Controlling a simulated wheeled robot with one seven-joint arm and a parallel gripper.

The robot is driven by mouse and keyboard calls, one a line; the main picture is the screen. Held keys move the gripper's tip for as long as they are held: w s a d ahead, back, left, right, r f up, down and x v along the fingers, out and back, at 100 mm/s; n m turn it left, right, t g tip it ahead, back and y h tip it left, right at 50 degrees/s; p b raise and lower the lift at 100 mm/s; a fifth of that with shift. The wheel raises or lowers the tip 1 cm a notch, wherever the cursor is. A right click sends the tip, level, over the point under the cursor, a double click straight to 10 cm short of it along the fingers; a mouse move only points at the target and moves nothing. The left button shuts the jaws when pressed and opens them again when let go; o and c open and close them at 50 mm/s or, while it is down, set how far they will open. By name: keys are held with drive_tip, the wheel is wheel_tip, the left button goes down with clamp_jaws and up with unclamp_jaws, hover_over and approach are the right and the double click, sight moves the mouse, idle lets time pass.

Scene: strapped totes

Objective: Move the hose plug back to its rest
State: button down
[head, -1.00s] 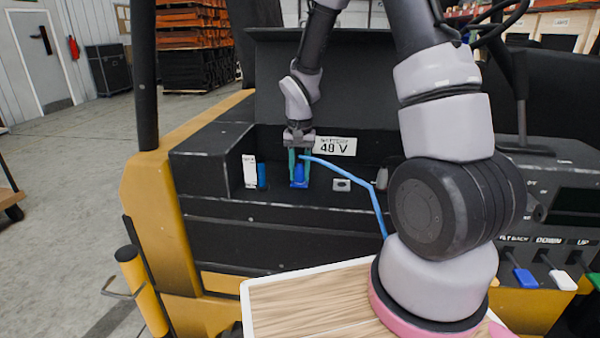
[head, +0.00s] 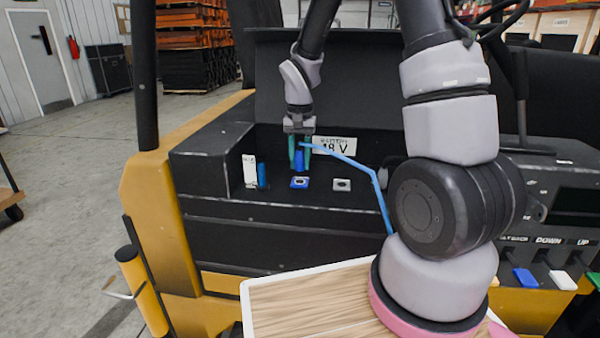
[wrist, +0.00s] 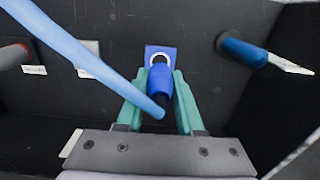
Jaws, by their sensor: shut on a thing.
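My gripper (head: 299,163) has green fingers shut on the blue hose plug (head: 299,158). It holds the plug upright, just above a blue square plate (head: 299,183) in the dark battery bay. In the wrist view the plug (wrist: 159,82) sits between the green fingers (wrist: 159,88), and a pale ring shows on the blue plate (wrist: 160,51) beyond it. A light blue hose (head: 345,159) runs from the plug toward the right and down behind my arm. A grey plate with a dark centre (head: 342,185) lies to the right of the blue plate.
A blue handle (head: 262,176) with a white tag (head: 250,171) stands left of the blue plate. A red-ended part (wrist: 14,57) shows at the wrist view's left. A 48 V label (head: 335,146) is behind the gripper. Dark bay walls enclose the area.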

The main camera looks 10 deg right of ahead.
drive_tip(key=shift+r, duration=1.1)
drive_tip(key=shift+r, duration=3)
drive_tip(key=shift+w, duration=0.1)
